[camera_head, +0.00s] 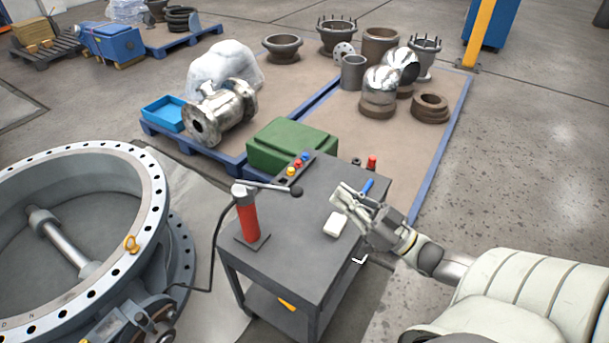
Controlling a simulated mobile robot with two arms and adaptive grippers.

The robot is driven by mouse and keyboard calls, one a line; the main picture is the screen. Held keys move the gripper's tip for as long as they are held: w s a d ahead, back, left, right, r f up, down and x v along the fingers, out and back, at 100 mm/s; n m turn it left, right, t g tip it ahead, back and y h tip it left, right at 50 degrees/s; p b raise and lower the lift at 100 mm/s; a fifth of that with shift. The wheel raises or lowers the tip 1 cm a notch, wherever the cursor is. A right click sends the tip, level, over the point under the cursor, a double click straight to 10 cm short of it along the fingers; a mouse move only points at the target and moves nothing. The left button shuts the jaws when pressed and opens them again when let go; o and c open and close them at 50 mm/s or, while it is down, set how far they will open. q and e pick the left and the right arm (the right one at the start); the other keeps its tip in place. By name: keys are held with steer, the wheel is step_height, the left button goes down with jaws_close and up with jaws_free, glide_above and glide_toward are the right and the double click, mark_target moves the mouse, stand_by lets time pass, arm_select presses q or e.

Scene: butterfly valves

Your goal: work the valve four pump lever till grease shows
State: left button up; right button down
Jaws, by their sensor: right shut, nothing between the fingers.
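A hand pump with a red body (248,220) and grey head stands upright on a dark cart at the centre. Its lever (268,186) reaches right, nearly level, and ends in a black knob (296,191). A thin dark hose runs from the pump toward a large grey butterfly valve (150,185) at the left. No number reads on the valve, and no grease can be made out. My right gripper (345,198) is shut and empty above the cart's right side, to the right of the knob and apart from it. My left gripper is not in view.
Blue-edged pallets with metal parts lie farther back. The floor at right is clear.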

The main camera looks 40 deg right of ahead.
stand_by(0.3)
steer(key=p+x, duration=0.3)
steer(key=x, duration=0.7)
step_height(320, 180, down, 4)
steer(key=shift+f, duration=0.1)
steer(key=shift+s, duration=0.1)
step_height(320, 180, down, 11)
steer(key=s+t+y+b, duration=0.2)
steer(key=t+b, duration=0.3)
steer(key=b, duration=1.4)
steer(key=shift+s+d, duration=0.2)
steer(key=shift+d, duration=0.25)
